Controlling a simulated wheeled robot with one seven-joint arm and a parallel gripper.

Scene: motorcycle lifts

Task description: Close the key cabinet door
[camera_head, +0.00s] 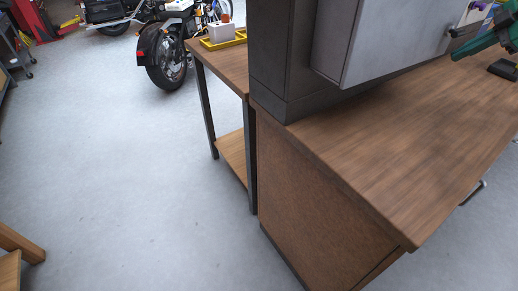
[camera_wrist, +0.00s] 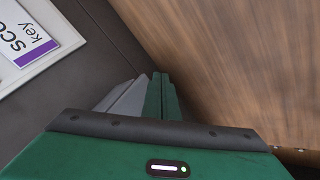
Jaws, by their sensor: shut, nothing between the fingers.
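The key cabinet is a grey box; its broad light grey panel (camera_head: 385,35) shows at the top of the head view, above the wooden counter. I cannot tell whether this panel is the door or a side. A small dark knob sits near its right edge. My green gripper (camera_head: 460,50) is at the upper right, just right of the panel, with its fingers pointing left. In the wrist view my gripper (camera_wrist: 160,85) is shut and empty, between a dark grey surface and brown wood. A white sign with a purple band (camera_wrist: 30,45) reads "key" at the upper left.
A wooden counter top (camera_head: 400,140) lies below the cabinet, mostly clear. A dark pillar (camera_head: 268,60) stands at its left end. A side table (camera_head: 225,65) with a yellow tray (camera_head: 222,41) and a motorcycle (camera_head: 165,50) are beyond. Open floor (camera_head: 110,160) spreads left.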

